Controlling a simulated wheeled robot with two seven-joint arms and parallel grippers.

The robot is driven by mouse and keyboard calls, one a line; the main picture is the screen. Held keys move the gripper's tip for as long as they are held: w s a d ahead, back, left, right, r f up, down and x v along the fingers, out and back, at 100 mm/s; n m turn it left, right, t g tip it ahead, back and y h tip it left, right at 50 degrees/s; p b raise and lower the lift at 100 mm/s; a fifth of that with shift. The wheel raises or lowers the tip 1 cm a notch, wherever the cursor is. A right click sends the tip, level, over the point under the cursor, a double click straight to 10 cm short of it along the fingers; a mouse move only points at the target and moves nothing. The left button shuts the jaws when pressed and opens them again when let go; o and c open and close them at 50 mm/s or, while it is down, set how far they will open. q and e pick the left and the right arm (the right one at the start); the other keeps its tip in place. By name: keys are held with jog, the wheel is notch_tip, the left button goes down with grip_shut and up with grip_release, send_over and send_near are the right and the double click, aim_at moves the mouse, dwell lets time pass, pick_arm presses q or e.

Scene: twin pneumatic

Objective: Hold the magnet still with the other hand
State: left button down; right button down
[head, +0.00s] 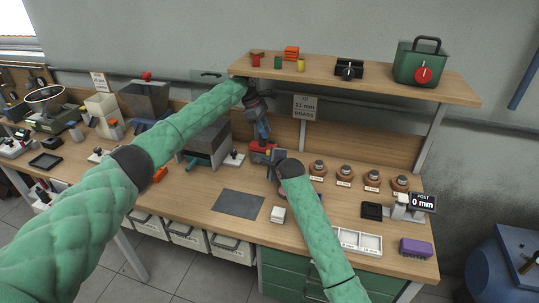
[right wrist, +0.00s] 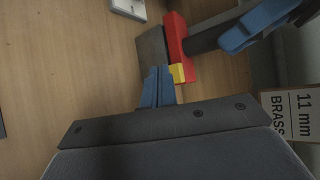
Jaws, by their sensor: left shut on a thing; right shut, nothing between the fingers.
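A red block (head: 262,147), which looks like the magnet, sits near the back of the wooden bench. In the right wrist view the red block (right wrist: 178,38) lies beside a grey block (right wrist: 152,46). A small yellow piece (right wrist: 178,73) is at its near end. My left gripper (head: 264,138) reaches down from above and is shut on the dark bar (right wrist: 205,37) that joins the red block. My right gripper (head: 277,158) is low at the bench just in front. Its blue fingers (right wrist: 160,72) are shut and empty, close beside the yellow piece; I cannot tell whether they touch.
Several labelled round pieces (head: 344,172) line the right. A gauge reading 0 mm (head: 422,202) stands at the right.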

jog(key=shift+s+a, duration=0.25)
jog(key=shift+s, duration=0.55)
jog(key=shift+s+a, duration=0.3)
jog(key=shift+s, duration=0.5)
jog(key=shift+s+a, duration=0.25)
jog(key=shift+s, duration=0.55)
pick_arm(q)
jog(key=c, duration=1)
grip_release()
jog(key=shift+c, duration=0.2)
